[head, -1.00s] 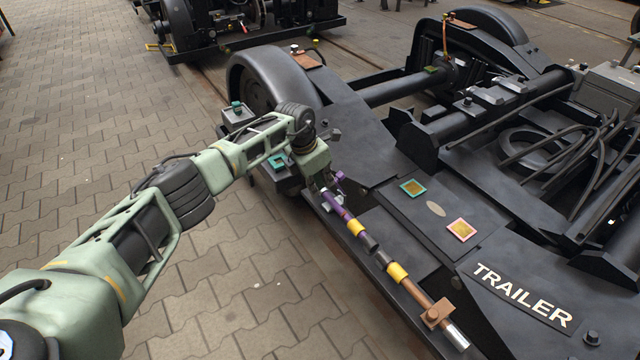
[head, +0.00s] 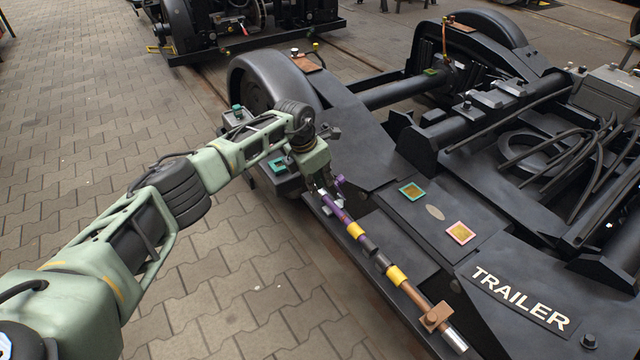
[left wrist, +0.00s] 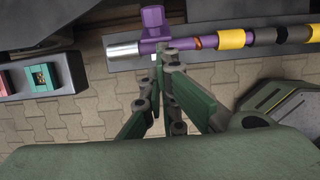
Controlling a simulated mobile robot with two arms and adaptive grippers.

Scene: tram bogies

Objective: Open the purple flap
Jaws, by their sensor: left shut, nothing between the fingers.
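The purple flap (left wrist: 153,20) sticks out from a purple section of pipe (left wrist: 180,43) in the left wrist view. In the head view it is a small purple piece (head: 341,182) beside my left gripper, partly hidden by it. My left gripper (left wrist: 162,50) is shut and empty, with its fingertips together at the pipe, just below the flap's base in the wrist view. Whether the fingertips touch the pipe or flap I cannot tell. In the head view the left gripper (head: 326,195) hangs over the purple end of the pipe. My right gripper is not in view.
The pipe continues with yellow bands (head: 397,275) and a brown block (head: 436,317) along the black bogie frame. A teal-framed plate (head: 412,191) and a pink-framed plate (head: 460,233) lie on the frame. Paved floor (head: 230,290) is clear on the left.

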